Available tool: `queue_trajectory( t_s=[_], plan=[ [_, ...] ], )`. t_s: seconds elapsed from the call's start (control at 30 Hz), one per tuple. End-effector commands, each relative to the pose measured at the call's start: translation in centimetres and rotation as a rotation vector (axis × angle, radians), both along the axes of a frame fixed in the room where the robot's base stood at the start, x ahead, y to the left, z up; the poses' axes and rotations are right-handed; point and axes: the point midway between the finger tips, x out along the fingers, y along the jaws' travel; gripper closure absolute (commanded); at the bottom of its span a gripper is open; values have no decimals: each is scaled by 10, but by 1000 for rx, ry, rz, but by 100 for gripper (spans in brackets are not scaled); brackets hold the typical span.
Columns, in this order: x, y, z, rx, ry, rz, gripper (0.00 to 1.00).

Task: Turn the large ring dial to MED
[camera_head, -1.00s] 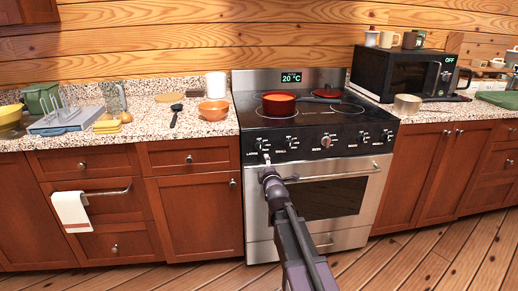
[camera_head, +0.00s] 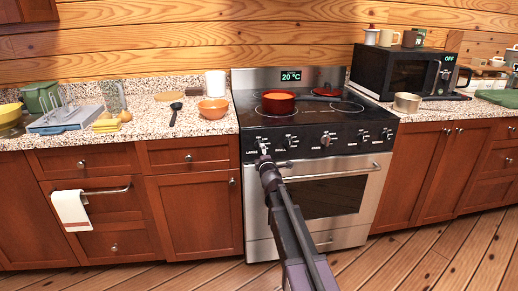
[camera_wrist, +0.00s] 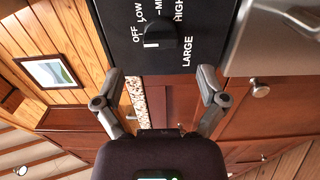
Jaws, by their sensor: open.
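In the head view my gripper (camera_head: 263,151) is in front of the panel's far left end and hides much of this dial. In the wrist view my gripper (camera_wrist: 160,76) is open, its fingers spread either side of the dial's line and apart from it, with nothing between them.
The oven handle (camera_head: 335,174) juts out below the panel. A red pan (camera_head: 279,103) sits on the cooktop. The floor in front is clear.

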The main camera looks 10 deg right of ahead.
Motion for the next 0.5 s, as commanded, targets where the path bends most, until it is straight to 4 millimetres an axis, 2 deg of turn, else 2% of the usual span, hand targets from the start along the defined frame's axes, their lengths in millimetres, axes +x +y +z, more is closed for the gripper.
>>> queue_trajectory(
  t_s=[0.03,0.2,0.5],
  plan=[
    [12,0,0,0,0,0,9],
    [36,0,0,0,0,0,9],
    [60,1,0,0,0,1,9]
  ],
)
